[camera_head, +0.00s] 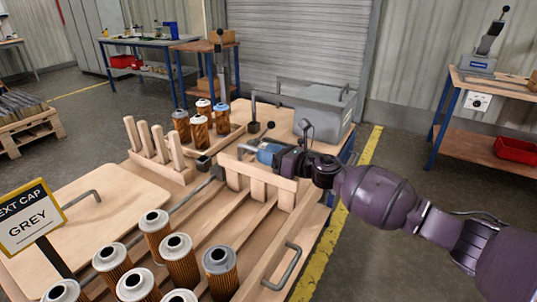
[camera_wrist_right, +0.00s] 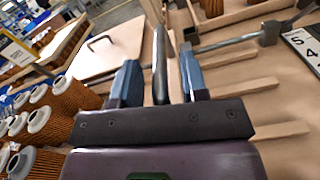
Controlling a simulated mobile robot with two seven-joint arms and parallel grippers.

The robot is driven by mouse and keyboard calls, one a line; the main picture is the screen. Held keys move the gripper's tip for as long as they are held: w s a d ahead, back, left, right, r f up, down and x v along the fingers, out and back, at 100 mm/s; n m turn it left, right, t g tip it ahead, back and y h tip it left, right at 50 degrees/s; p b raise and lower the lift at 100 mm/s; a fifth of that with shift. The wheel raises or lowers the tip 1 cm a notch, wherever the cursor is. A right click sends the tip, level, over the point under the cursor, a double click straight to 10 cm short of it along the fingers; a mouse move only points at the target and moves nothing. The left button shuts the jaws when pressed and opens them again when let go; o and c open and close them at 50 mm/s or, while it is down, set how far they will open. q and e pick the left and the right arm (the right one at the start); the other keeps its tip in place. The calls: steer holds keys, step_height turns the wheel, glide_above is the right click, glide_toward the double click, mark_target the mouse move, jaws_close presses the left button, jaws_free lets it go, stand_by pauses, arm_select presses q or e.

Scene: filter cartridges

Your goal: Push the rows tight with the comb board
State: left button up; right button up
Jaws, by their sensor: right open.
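The comb board (camera_head: 262,184), a pale wooden board with wide teeth pointing down, stands across the lanes of the wooden tray in the head view. My right gripper (camera_head: 266,152) is at its top edge. In the right wrist view, a grey bar handle (camera_wrist_right: 160,65) lies between the open blue fingers, with gaps showing on both sides. Several orange pleated filter cartridges with pale caps (camera_head: 178,260) stand in rows at the near end; one has a darker grey cap (camera_head: 220,272). Some also show at the left of the wrist view (camera_wrist_right: 47,122). My left gripper is not in view.
Upright wooden pegs on a base (camera_head: 158,152) stand left of the comb board. More cartridges (camera_head: 199,130) stand in a tray behind. A sign (camera_head: 30,220) reads "NEXT CAP GREY". A grey machine (camera_head: 322,110) stands at the back right. A flat handled board (camera_head: 85,215) lies left.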

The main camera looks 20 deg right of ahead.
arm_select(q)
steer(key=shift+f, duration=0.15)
arm_select(e)
jaws_close()
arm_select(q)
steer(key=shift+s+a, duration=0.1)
arm_select(e)
steer(key=shift+a, duration=0.15)
